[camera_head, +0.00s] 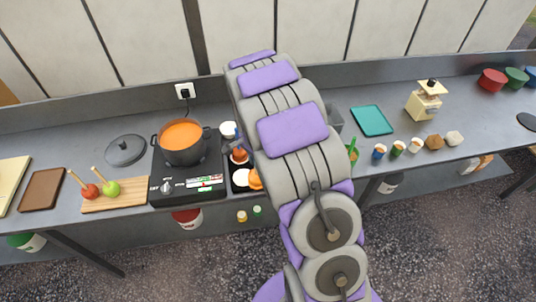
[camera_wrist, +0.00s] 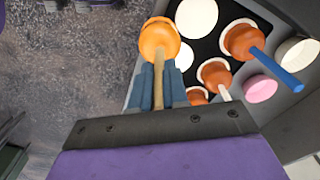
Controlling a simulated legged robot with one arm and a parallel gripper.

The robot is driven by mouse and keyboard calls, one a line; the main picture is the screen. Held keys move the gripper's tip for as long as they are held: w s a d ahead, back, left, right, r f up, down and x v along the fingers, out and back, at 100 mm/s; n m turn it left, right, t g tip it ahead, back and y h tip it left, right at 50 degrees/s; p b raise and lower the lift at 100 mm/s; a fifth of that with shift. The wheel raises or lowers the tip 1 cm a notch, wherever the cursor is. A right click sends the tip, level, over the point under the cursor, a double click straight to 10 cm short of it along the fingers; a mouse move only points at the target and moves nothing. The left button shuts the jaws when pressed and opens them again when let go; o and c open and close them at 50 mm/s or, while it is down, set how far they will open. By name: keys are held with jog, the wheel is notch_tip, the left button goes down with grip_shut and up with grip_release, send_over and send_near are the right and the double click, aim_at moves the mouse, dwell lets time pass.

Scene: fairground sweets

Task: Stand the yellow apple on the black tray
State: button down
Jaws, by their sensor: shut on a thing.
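My gripper (camera_wrist: 160,88) is shut on the pale stick of an apple (camera_wrist: 159,38) with a glossy orange-yellow coat. In the wrist view the apple is beyond the fingertips, overlapping the edge of the black tray (camera_wrist: 208,48); I cannot tell whether it touches. In the head view the orange apple (camera_head: 256,180) shows beside my arm, which hides my gripper and part of the tray. The tray carries white rounds, one bare (camera_wrist: 197,17), and brown-orange coated apples, one with a blue stick (camera_wrist: 243,40) and one with a white stick (camera_wrist: 215,72).
An orange-filled pot (camera_head: 182,138) stands on a black cooker left of the tray. A wooden board (camera_head: 115,200) holds a red apple (camera_head: 90,191) and a green apple (camera_head: 112,188) on sticks. Small cups (camera_head: 379,151) and a teal tray (camera_head: 371,120) are to the right.

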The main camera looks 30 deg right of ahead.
jog(key=w+d+f, duration=0.4)
jog(key=d, duration=0.2)
jog(key=shift+w+d+f+b, duration=0.15)
jog(key=shift+w+d+b, duration=0.1)
jog(key=shift+b, duration=0.05)
jog(key=shift+a, duration=0.15)
jog(key=c, duration=1.1)
grip_release()
